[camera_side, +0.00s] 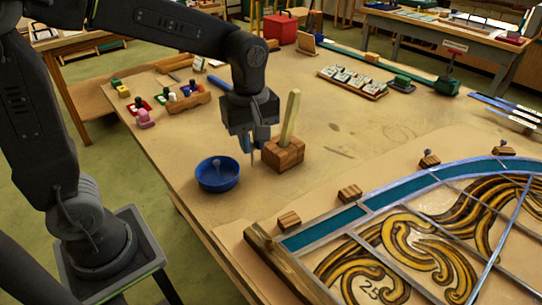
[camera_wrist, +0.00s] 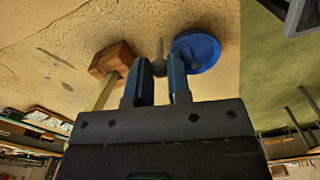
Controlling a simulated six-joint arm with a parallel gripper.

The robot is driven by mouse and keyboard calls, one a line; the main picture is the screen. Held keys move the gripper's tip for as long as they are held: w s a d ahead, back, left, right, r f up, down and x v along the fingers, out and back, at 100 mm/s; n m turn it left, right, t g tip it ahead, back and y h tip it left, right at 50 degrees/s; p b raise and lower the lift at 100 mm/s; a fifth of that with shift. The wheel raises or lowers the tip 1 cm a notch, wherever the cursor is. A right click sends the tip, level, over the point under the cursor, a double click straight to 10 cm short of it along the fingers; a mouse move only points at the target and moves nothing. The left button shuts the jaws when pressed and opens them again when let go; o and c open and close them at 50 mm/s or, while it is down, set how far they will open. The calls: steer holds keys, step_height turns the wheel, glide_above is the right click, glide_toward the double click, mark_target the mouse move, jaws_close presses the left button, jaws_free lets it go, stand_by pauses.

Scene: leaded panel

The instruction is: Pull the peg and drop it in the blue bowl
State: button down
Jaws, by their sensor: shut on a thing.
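My gripper (camera_side: 252,146) points down beside the wooden block, to the right of the blue bowl. It is shut on a thin grey peg (camera_wrist: 159,60), which shows between the fingertips in the wrist view, its tip past them. The blue bowl (camera_side: 204,184) stands on the table to the left of the gripper; the wrist view shows it to the right of the fingers (camera_wrist: 204,45). A small grey round-headed piece (camera_side: 217,163) shows in the bowl. The wooden block (camera_side: 287,155) stands just right of the gripper, with a tall pale stick (camera_side: 291,112) rising from it.
The leaded panel (camera_side: 420,215) fills the table's front right, with small wooden blocks (camera_side: 350,193) along its edge. A rack of small bottles (camera_side: 188,102) stands at the back left. Bare table (camera_side: 345,130) lies right of the wooden block.

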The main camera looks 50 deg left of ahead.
steer(key=a+f, duration=0.1)
steer(key=a, duration=0.2)
steer(key=s+a+f, duration=0.1)
steer(key=a, duration=0.3)
steer(key=s+a+f, duration=0.1)
steer(key=a, duration=0.2)
steer(key=shift+s+a, duration=0.2)
steer(key=shift+a, duration=0.15)
steer(key=shift+s+a+f, duration=0.1)
steer(key=shift+a+f, duration=0.1)
steer(key=shift+a, duration=0.2)
steer(key=shift+s+f, duration=0.1)
steer(key=shift+f, duration=1.15)
steer(key=c, duration=1)
jaws_free()
steer(key=shift+r, duration=0.1)
